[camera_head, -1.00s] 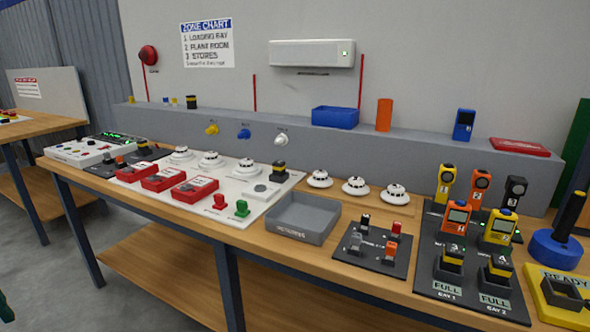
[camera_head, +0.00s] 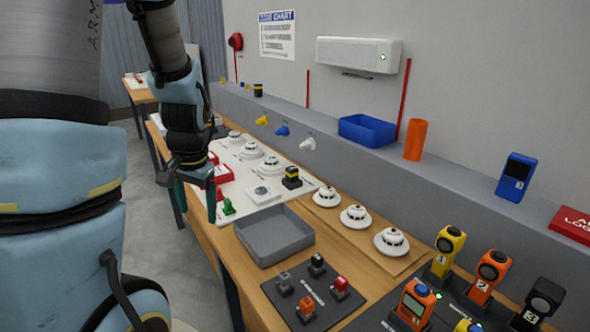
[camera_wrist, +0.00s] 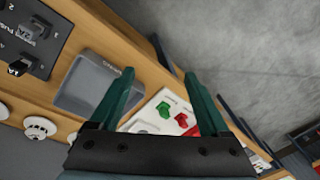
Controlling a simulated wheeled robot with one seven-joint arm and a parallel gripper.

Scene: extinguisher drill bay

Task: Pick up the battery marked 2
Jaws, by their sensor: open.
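No battery with a readable 2 shows. A black block with a yellow band (camera_head: 292,178), like a battery, stands on the white panel; I cannot read a mark on it. A similar black and yellow block (camera_head: 258,90) stands on the back ledge. The batteries in the charging bays are out of view now. My gripper (camera_head: 196,202) is open and empty, pointing down by the bench's front edge, left of the black and yellow block and apart from it. In the wrist view my gripper (camera_wrist: 159,75) has its fingers spread, with nothing between them.
White detectors (camera_head: 355,218) line the bench. Handheld units marked 1 (camera_head: 447,252), 2 (camera_head: 487,275) and 3 (camera_head: 541,300) stand at right.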

